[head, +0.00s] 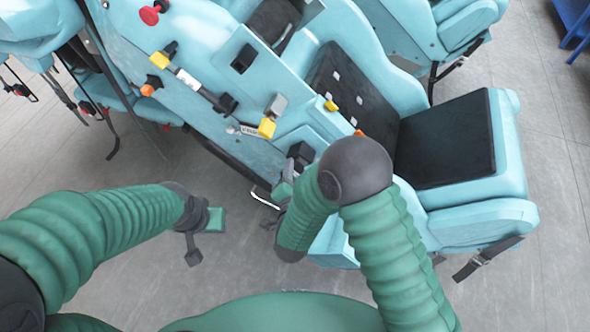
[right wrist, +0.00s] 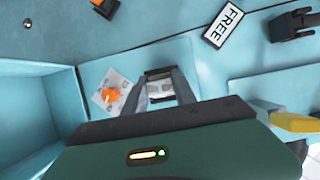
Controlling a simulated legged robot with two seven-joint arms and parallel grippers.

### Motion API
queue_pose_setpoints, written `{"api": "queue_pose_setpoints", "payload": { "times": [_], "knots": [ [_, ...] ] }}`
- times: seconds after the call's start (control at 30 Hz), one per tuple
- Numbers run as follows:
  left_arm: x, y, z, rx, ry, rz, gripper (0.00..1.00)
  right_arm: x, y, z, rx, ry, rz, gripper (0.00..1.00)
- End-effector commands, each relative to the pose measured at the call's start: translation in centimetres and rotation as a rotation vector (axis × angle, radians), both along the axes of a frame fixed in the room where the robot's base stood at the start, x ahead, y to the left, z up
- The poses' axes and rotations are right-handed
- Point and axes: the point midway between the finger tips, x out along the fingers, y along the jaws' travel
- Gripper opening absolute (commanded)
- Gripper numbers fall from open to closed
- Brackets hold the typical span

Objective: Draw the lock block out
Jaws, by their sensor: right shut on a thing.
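In the right wrist view my right gripper (right wrist: 162,82) is shut on a small grey block, the lock block (right wrist: 160,90), at the pale blue side of the coaster car. Only a little of the block shows between the fingers; whether it still sits in a slot cannot be told. In the head view the right gripper (head: 285,188) is mostly hidden by my bent arm, close to the car's side. My left gripper (head: 196,238) hangs over the grey floor, away from the car; its finger gap is unclear.
The pale blue car (head: 480,175) has black seat pads. A white plate with an orange knob (right wrist: 112,97) is left of the right fingers. A yellow part (right wrist: 292,121) is right. Floor is open at left.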

Motion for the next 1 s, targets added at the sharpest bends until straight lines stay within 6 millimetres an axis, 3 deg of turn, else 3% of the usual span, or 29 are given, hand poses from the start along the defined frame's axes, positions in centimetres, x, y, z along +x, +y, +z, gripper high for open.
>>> {"api": "queue_pose_setpoints", "payload": {
  "times": [0.1, 0.33, 1.0],
  "knots": [
    [0.0, 0.0, 0.0, 0.000, 0.000, 0.000, 0.36, 0.0, 0.0, 0.0, 0.000, 0.001, -0.001, 0.00],
    [0.0, 0.0, 0.0, 0.000, 0.000, 0.000, 0.36, -0.2, 0.0, 0.0, 0.000, 0.001, 0.001, 0.00],
    [0.0, 0.0, -0.2, 0.000, 0.000, 0.000, 0.36, -3.3, 1.1, 0.0, -0.001, 0.000, 0.002, 0.00]
  ]
}}
